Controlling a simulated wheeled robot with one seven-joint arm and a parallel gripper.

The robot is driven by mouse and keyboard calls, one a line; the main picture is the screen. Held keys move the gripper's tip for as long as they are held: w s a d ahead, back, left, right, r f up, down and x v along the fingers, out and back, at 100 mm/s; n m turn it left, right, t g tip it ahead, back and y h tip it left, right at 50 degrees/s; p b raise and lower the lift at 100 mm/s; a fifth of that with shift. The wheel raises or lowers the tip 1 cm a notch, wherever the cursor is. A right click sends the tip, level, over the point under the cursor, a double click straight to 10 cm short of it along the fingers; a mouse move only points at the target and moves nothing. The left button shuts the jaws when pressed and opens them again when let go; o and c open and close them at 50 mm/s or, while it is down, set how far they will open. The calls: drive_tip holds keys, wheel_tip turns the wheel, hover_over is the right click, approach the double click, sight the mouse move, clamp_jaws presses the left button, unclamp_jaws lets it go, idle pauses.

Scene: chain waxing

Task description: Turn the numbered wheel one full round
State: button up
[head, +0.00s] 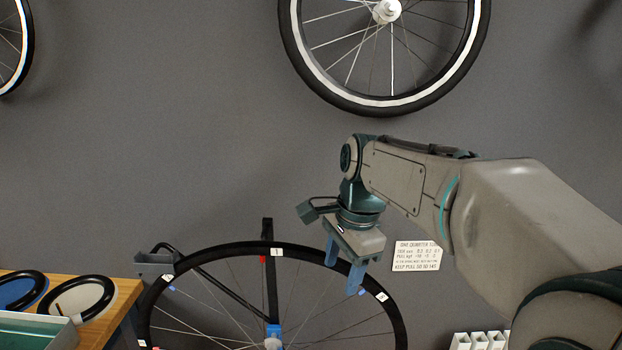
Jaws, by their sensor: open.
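The numbered wheel (230,247) is a black-rimmed spoked wheel in the lower middle of the head view; its lower part is cut off by the frame. A white label 1 (276,252) sits at the top of its rim, a label that looks like 2 (382,296) at the right, and another white label (168,278) at the left. My gripper (343,270) is open, pointing down at the upper right of the rim, between the labels 1 and 2. One blue finger shows on each side of the rim; I cannot tell whether they touch it.
A dark upright post with a sloping bar (220,287) stands at the wheel. A small white sign (416,256) is on the grey wall at right. A wooden bench (122,297) with round black-rimmed items is at left. Another wheel (385,101) hangs above my arm.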

sight(299, 247)
drive_tip(key=w+a+r+m+p, duration=0.1)
drive_tip(key=a+r+m, duration=0.1)
drive_tip(key=r, duration=0.1)
drive_tip(key=w+a+r+m+p, duration=0.1)
drive_tip(key=w+a+r, duration=0.1)
drive_tip(key=w+a+r+m+g+y+p, duration=0.1)
drive_tip(key=w+a+r+m+p, duration=0.1)
drive_tip(key=r, duration=0.1)
drive_tip(key=shift+w+r+m, duration=0.2)
drive_tip(key=shift+r+m, duration=0.1)
drive_tip(key=shift+r, duration=0.05)
drive_tip(key=x, duration=0.9)
drive_tip(key=shift+f, duration=0.35)
drive_tip(key=shift+f, duration=0.1)
clamp_jaws()
